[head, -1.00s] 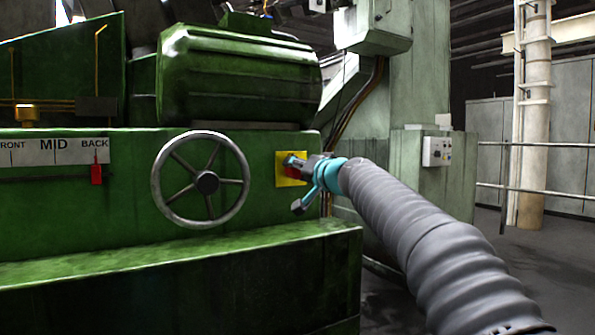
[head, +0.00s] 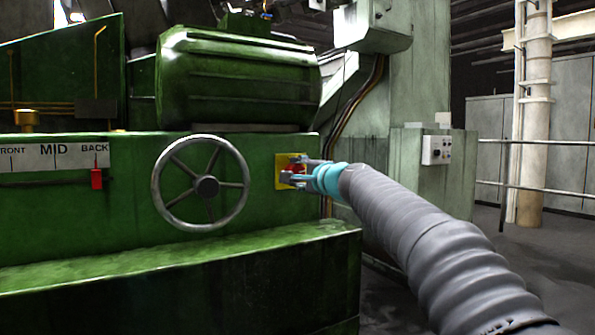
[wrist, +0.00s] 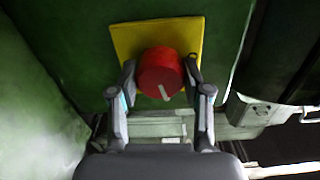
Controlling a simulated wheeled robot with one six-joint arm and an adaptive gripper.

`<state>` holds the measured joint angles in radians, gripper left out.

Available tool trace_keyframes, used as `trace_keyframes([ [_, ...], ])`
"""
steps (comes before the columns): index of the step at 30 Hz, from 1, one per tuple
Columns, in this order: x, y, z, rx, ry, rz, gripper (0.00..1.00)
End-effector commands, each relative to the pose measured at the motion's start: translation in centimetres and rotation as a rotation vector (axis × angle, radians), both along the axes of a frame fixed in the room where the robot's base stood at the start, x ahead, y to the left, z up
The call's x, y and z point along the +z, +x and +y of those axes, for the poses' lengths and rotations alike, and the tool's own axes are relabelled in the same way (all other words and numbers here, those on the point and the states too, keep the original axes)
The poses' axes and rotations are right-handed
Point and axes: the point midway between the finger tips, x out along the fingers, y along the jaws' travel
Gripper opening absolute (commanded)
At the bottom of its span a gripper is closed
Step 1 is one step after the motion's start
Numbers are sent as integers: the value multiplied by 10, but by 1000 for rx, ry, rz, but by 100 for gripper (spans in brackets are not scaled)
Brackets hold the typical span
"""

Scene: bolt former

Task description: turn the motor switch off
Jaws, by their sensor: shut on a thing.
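The motor switch is a red round knob (wrist: 160,72) with a white pointer line, on a yellow square plate (wrist: 124,38) fixed to the green machine. In the wrist view the pointer line runs toward the lower part of the knob, slanting slightly right. My gripper (wrist: 160,82) has one finger on each side of the knob and is shut on it. In the head view my gripper (head: 292,173) is at the yellow plate (head: 281,174), and its fingers partly hide the red knob (head: 298,168).
A spoked handwheel (head: 206,186) is left of the switch. A green motor (head: 240,80) sits above, and a green ledge (head: 200,255) juts out below. A grey control box (head: 436,150) is on the pillar at right. The floor at right is open.

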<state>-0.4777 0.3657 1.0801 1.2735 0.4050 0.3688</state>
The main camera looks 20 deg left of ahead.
Motion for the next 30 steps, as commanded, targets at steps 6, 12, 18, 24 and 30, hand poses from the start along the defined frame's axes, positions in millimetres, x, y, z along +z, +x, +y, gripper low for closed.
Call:
trace_keyframes([
  [6, 1, 1, -1, -3, 85, 98, 13],
  [12, 0, 1, -1, -3, 130, 151, 13],
  [18, 0, 1, -1, -3, 149, 174, 13],
  [24, 0, 1, -1, -3, 152, 177, 14],
  [30, 0, 1, -1, -2, 151, 176, 51],
])
